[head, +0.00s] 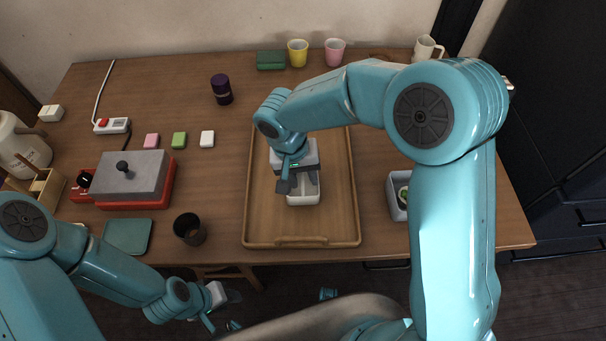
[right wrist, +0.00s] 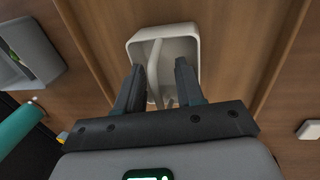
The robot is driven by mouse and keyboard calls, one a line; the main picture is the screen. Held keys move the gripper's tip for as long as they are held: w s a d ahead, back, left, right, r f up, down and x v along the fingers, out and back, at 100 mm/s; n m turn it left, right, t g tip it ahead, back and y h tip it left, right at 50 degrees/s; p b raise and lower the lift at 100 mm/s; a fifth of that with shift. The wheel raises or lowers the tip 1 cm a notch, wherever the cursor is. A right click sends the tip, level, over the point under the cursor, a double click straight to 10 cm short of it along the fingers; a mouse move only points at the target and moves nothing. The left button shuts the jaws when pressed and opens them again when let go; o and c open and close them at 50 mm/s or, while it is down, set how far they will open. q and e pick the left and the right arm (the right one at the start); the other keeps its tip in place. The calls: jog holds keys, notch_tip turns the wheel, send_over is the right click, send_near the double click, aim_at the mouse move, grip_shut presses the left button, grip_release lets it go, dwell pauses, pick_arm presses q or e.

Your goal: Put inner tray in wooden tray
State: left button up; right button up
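The wooden tray (head: 341,215) lies on the table's middle. A small white inner tray (head: 303,199) sits within its rim; it also shows in the right wrist view (right wrist: 196,36), with pale slender things inside. My right gripper (head: 298,186) is over the white tray, its two dark fingers apart. In the right wrist view the fingertips (right wrist: 160,66) overlap the tray's near part with a gap between them; I cannot tell if they touch it. My left gripper (head: 222,310) hangs off the table's front edge, and its fingers are unclear.
A grey container (head: 393,198) with something green stands right of the wooden tray. A dark cup (head: 189,230) stands to its left, near the front edge. A red-based grill (head: 133,178) is further left. Cups (head: 298,52) and a green block (head: 271,60) line the back.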

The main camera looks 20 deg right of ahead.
notch_tip(320, 180, up, 12)
jog(key=a+p, duration=0.1)
jog(key=a, duration=0.1)
jog(key=shift+w, duration=0.3)
jog(key=shift+a, duration=0.15)
